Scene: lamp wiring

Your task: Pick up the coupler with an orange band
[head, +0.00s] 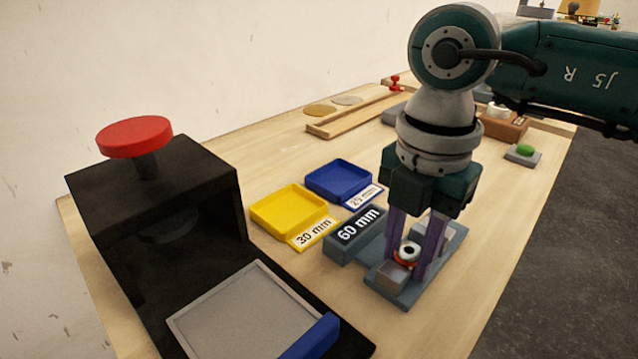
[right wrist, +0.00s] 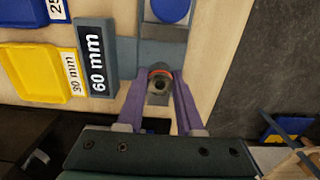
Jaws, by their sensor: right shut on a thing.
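The coupler with an orange band (head: 407,251) is a small grey-white cylinder with a dark hole in its end. It is at the blue-grey fixture (head: 387,283) beside the 60 mm block. My right gripper (head: 416,262) points down there, its purple fingers on either side of the coupler and shut on it. In the right wrist view the coupler (right wrist: 160,80) shows between the fingertips, its orange band on the far side. I cannot tell whether it still touches the fixture. My left gripper is not in view.
A 60 mm block (head: 352,241), a yellow 30 mm tray (head: 289,213) and a blue tray (head: 336,183) stand left of the gripper. A black press (head: 160,215) with a red knob (head: 135,137) fills the left. A green button (head: 525,150) is at right. The front right tabletop is clear.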

